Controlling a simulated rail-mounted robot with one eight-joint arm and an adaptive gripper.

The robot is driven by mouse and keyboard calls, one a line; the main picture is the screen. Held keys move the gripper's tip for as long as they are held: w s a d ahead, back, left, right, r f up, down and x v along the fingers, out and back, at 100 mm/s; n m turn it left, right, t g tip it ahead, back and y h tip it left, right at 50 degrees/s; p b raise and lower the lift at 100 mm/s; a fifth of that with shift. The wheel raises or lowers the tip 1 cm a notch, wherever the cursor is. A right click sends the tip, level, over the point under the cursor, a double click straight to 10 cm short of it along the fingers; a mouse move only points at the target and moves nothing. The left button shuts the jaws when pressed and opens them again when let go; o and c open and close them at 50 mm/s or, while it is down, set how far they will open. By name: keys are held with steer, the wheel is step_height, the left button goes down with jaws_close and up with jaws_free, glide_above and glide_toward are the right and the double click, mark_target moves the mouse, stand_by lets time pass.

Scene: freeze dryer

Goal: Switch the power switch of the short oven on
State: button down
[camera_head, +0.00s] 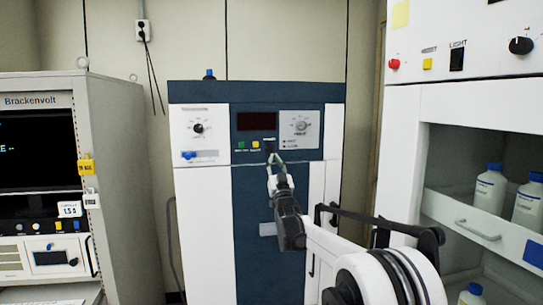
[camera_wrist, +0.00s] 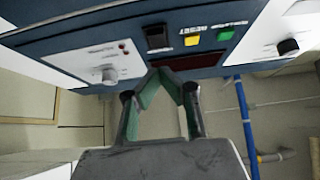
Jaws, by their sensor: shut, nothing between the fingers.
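The short oven appears to be the blue and white cabinet (camera_head: 246,92) in the middle of the head view. Its panel has a dark display (camera_head: 257,121) with a green button (camera_head: 241,145), a yellow button (camera_head: 255,145) and a black rocker switch (camera_head: 269,143) below it. In the wrist view, which is turned over, the black switch (camera_wrist: 157,38) sits beside the yellow button (camera_wrist: 192,40) and green button (camera_wrist: 232,33). My gripper (camera_head: 273,157) is shut and empty, with its tips (camera_wrist: 165,73) in front of the panel near the switch. Contact cannot be told.
A grey instrument rack (camera_head: 110,110) stands at the left. A white cabinet (camera_head: 460,98) with knobs and a shelf of bottles (camera_head: 489,187) stands close at the right. A dial (camera_head: 301,126) and a knob (camera_head: 198,128) flank the display. A blue pipe (camera_wrist: 245,125) shows in the wrist view.

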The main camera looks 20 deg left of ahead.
mark_target(270, 149)
steer(key=shift+w+a+r+p, duration=0.1)
steer(key=shift+w+a+p, duration=0.1)
steer(key=shift+w+a, duration=0.4)
steer(key=shift+w+a+f+p, duration=0.15)
steer(key=shift+w+a, duration=0.2)
steer(key=shift+w, duration=0.4)
steer(key=shift+w+a+r+p, duration=0.2)
steer(key=shift+w+a, duration=0.25)
steer(key=shift+w, duration=0.25)
steer(key=shift+b, duration=0.3)
